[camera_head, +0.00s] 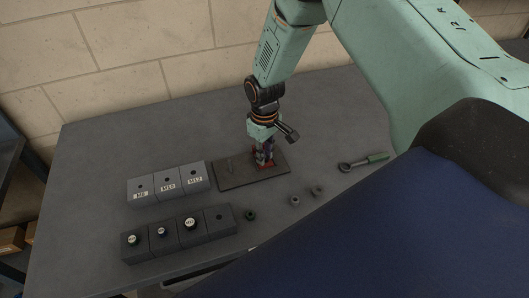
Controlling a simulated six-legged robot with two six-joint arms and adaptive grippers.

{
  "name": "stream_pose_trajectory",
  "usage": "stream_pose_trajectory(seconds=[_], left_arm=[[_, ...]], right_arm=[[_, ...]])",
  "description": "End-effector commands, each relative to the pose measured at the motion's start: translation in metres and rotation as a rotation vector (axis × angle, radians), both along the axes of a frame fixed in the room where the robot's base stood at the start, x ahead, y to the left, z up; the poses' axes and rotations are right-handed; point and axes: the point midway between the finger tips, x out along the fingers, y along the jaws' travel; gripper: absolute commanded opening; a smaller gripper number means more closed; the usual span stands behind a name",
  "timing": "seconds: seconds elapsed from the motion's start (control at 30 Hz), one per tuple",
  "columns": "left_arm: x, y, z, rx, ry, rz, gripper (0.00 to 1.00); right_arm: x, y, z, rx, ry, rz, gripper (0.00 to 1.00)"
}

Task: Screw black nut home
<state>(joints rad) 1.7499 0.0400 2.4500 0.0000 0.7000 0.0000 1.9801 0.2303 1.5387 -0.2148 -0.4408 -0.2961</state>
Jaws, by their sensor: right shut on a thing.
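My right gripper (264,158) points down over the right half of a dark flat plate (232,183). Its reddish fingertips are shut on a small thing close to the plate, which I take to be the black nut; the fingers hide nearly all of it. I cannot tell how far down it sits, or see the thread under it. A thin upright stud (229,164) stands bare on the left half of the plate. My left gripper is not in view.
Labelled grey blocks (168,181) stand left of the plate. Dark blocks (178,235), some with capped pieces, stand in front. A dark green nut (249,215) and grey nuts (295,200) lie loose. A green-handled wrench (363,162) lies right. The table's back left is clear.

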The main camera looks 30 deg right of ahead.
Motion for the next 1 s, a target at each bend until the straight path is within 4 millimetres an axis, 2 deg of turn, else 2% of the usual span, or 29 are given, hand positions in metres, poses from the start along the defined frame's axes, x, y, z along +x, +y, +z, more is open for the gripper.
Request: stream_pose_trajectory(seconds=[0.37,0.73,1.0], left_arm=[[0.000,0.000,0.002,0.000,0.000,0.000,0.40],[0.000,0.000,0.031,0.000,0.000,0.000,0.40],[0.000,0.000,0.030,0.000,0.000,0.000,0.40]], right_arm=[[0.000,0.000,0.000,0.000,0.000,-0.021,0.00],[-0.001,0.000,0.002,-0.001,0.002,-0.411,0.00],[0.000,0.000,0.000,0.000,-0.001,-0.454,0.00]])
